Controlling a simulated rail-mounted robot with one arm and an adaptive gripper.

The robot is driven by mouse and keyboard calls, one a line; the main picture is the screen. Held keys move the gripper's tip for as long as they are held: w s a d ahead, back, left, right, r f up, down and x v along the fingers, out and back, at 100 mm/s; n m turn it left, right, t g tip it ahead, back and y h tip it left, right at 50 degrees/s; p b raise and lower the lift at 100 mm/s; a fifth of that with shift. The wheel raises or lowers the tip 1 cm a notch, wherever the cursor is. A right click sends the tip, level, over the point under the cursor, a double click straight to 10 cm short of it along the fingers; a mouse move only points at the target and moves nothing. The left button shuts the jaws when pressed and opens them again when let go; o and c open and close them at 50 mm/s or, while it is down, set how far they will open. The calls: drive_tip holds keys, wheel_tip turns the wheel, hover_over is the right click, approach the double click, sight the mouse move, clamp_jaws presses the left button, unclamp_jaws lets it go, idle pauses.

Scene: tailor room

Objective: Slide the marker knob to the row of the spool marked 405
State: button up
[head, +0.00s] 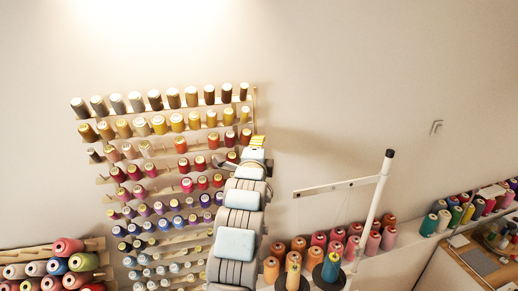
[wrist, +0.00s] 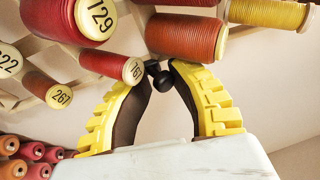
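My gripper (wrist: 161,72), with yellow ribbed fingers and dark inner pads, has its fingertips drawn close together on either side of the black marker knob (wrist: 165,82). The knob fills the narrow gap between the tips, and they appear to touch it. In the head view my gripper (head: 230,163) is at the right edge of the thread rack, around its middle rows; the knob is too small to make out there. No spool label reading 405 is legible in either view.
Red spools marked 129 (wrist: 90,18) and 267 (wrist: 50,92) and a smaller red spool (wrist: 112,64) crowd my left finger. A rust-red spool (wrist: 187,38) is just above the right finger. The rack's wooden right post (head: 254,105) borders bare wall (head: 330,110).

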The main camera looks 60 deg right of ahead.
drive_tip(key=o, duration=0.3)
drive_tip(key=shift+v, duration=6)
